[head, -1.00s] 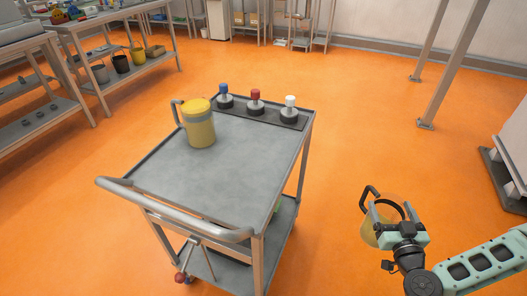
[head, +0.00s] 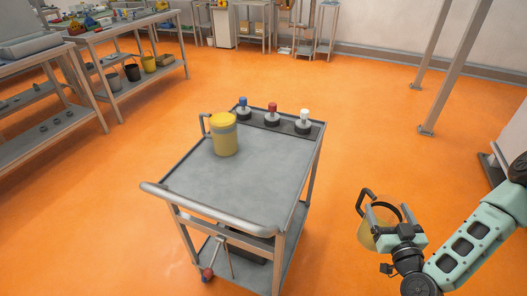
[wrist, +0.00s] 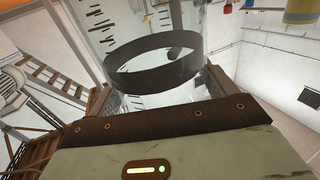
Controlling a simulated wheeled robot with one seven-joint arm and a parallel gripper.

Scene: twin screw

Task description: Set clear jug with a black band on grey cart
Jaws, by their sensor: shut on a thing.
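The clear jug with a black band (head: 368,238) is in my gripper (head: 388,216), right of the cart in the head view. Its dark handle points up and left. In the wrist view the black band (wrist: 155,58) shows between the fingers, which are shut on the clear jug. The grey cart (head: 250,185) stands in the middle of the head view, apart from the gripper. A yellow jug with a grey band (head: 224,136) stands on its top at the far left.
A dark strip with blue (head: 243,108), red (head: 272,114) and white-topped (head: 304,122) knobs lies along the cart's far edge. The cart's push handle (head: 205,207) is at the near side. The middle and near right of the cart top are clear. Metal posts (head: 455,70) stand at right.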

